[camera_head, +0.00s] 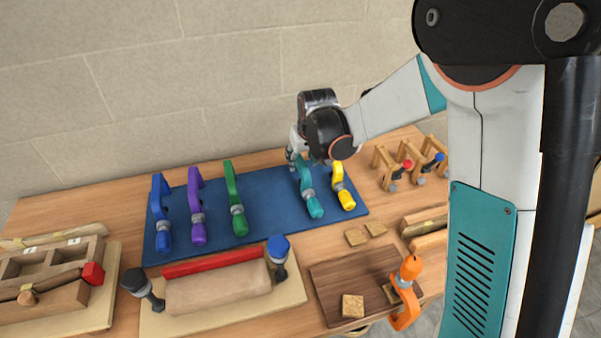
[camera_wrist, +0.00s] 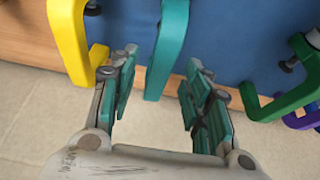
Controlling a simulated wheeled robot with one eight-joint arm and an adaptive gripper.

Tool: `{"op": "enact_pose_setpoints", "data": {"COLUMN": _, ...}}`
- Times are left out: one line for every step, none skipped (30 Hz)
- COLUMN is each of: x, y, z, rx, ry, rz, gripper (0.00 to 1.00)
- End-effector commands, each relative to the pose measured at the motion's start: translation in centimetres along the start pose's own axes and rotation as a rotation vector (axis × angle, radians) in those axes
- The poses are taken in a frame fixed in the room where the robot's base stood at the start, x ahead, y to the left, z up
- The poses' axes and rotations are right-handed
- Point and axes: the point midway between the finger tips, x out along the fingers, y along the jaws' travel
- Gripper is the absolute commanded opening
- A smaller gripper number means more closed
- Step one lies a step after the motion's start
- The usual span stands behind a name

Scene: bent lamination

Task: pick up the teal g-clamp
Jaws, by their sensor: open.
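The teal g-clamp (camera_head: 309,190) lies on the blue mat (camera_head: 268,208), between the green clamp and the yellow clamp. In the wrist view, a teal bar of the clamp (camera_wrist: 167,45) shows between and beyond my fingers. My gripper (camera_wrist: 160,75) is open, one finger to each side of the bar, with a visible gap on both sides. In the head view, my gripper (camera_head: 294,157) is over the far end of the clamp, and my wrist partly hides the area behind it. I cannot tell the exact height above the clamp.
On the mat, the yellow clamp (camera_head: 341,188) is close on the right; the green (camera_head: 235,200), purple (camera_head: 196,208) and blue (camera_head: 160,213) clamps are on the left. Wooden stands (camera_head: 390,165) are at the right. An orange clamp (camera_head: 407,290) grips a brown board (camera_head: 330,285) in front.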

Motion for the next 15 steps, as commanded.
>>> {"op": "enact_pose_setpoints", "data": {"x": 1.1, "y": -0.1, "z": 0.1, "rx": 0.0, "ry": 0.0, "rz": 0.0, "gripper": 0.44}}
{"op": "enact_pose_setpoints", "data": {"x": 1.6, "y": -0.1, "z": 0.2, "rx": 0.0, "ry": 0.0, "rz": 0.0, "gripper": 0.44}}
{"op": "enact_pose_setpoints", "data": {"x": 2.2, "y": -0.1, "z": 0.2, "rx": 0.0, "ry": 0.0, "rz": 0.0, "gripper": 0.44}}
{"op": "enact_pose_setpoints", "data": {"x": 2.6, "y": -0.1, "z": 0.2, "rx": 0.0, "ry": 0.0, "rz": 0.0, "gripper": 0.44}}
{"op": "enact_pose_setpoints", "data": {"x": 3.0, "y": -0.1, "z": 0.2, "rx": 0.0, "ry": 0.0, "rz": 0.0, "gripper": 0.44}}
{"op": "enact_pose_setpoints", "data": {"x": 3.4, "y": -0.1, "z": 0.2, "rx": 0.0, "ry": 0.0, "rz": 0.0, "gripper": 0.44}}
{"op": "enact_pose_setpoints", "data": {"x": 3.6, "y": -0.1, "z": 0.1, "rx": 0.0, "ry": 0.0, "rz": 0.0, "gripper": 0.44}}
{"op": "enact_pose_setpoints", "data": {"x": 3.7, "y": -0.1, "z": 0.1, "rx": 0.0, "ry": 0.0, "rz": 0.0, "gripper": 0.44}}
{"op": "enact_pose_setpoints", "data": {"x": 3.7, "y": -0.1, "z": 0.1, "rx": 0.0, "ry": 0.0, "rz": 0.0, "gripper": 0.44}}
{"op": "enact_pose_setpoints", "data": {"x": 3.7, "y": -0.1, "z": 0.1, "rx": 0.0, "ry": 0.0, "rz": 0.0, "gripper": 0.44}}
{"op": "enact_pose_setpoints", "data": {"x": 3.7, "y": -0.1, "z": 0.1, "rx": 0.0, "ry": 0.0, "rz": 0.0, "gripper": 0.44}}
{"op": "enact_pose_setpoints", "data": {"x": 3.6, "y": -0.1, "z": 0.1, "rx": 0.0, "ry": 0.0, "rz": 0.0, "gripper": 0.44}}
{"op": "enact_pose_setpoints", "data": {"x": 3.6, "y": -0.1, "z": 0.1, "rx": 0.0, "ry": 0.0, "rz": 0.0, "gripper": 0.44}}
{"op": "enact_pose_setpoints", "data": {"x": 3.6, "y": -0.1, "z": 0.1, "rx": 0.0, "ry": 0.0, "rz": 0.0, "gripper": 0.44}}
{"op": "enact_pose_setpoints", "data": {"x": 3.6, "y": -0.1, "z": 0.1, "rx": 0.0, "ry": 0.0, "rz": 0.0, "gripper": 0.37}}
